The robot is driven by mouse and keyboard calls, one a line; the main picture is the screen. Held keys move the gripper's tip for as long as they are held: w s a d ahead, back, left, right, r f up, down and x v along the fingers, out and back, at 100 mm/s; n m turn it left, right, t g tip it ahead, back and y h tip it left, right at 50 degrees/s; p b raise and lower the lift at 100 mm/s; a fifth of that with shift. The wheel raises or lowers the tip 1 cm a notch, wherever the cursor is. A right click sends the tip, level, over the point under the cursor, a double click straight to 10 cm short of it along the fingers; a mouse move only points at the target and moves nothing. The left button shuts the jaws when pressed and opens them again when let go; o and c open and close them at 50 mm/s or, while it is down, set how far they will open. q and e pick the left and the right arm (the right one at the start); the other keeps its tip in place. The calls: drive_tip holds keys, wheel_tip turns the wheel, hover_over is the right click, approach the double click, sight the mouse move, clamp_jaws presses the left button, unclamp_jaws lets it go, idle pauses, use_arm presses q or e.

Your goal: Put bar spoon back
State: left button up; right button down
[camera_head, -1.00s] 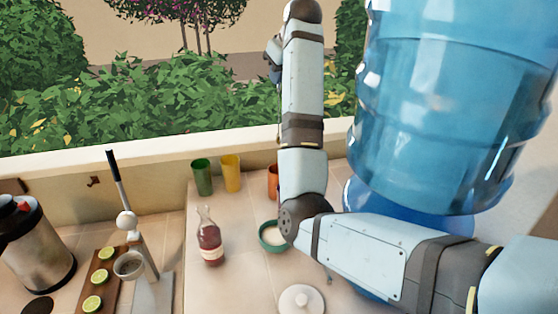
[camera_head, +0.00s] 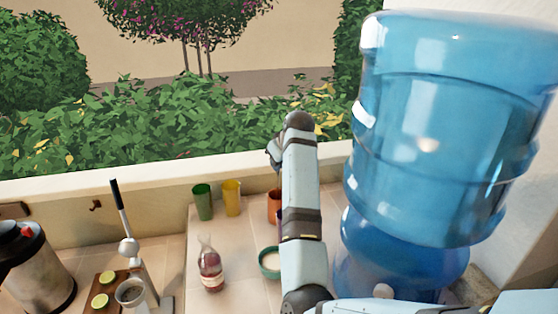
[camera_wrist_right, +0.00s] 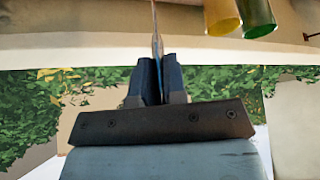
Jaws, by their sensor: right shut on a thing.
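My right gripper (camera_wrist_right: 160,80) is shut on a thin, narrow strip, seen nearly edge-on in the right wrist view, which looks like the bar spoon (camera_wrist_right: 156,30). Its far part runs out of the top of that view, so its whole shape does not show. In the head view my right arm stands upright in front of the counter, and its gripper and the held thing are hidden behind it. My left gripper is in neither view.
Green (camera_head: 202,202), yellow (camera_head: 231,198) and orange (camera_head: 274,207) cups stand along the wall (camera_head: 120,192). A red bottle (camera_head: 211,268), a green bowl (camera_head: 263,268) and a citrus press (camera_head: 129,250) stand nearer. A large blue water jug (camera_head: 430,150) fills the right. A small hook (camera_head: 96,205) is on the wall.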

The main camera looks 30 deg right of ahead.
drive_tip(key=shift+f, duration=0.2)
drive_tip(key=c, duration=1.2)
unclamp_jaws()
drive_tip(key=shift+r, duration=0.1)
drive_tip(key=shift+r, duration=0.2)
drive_tip(key=b+v, duration=0.2)
drive_tip(key=v, duration=1)
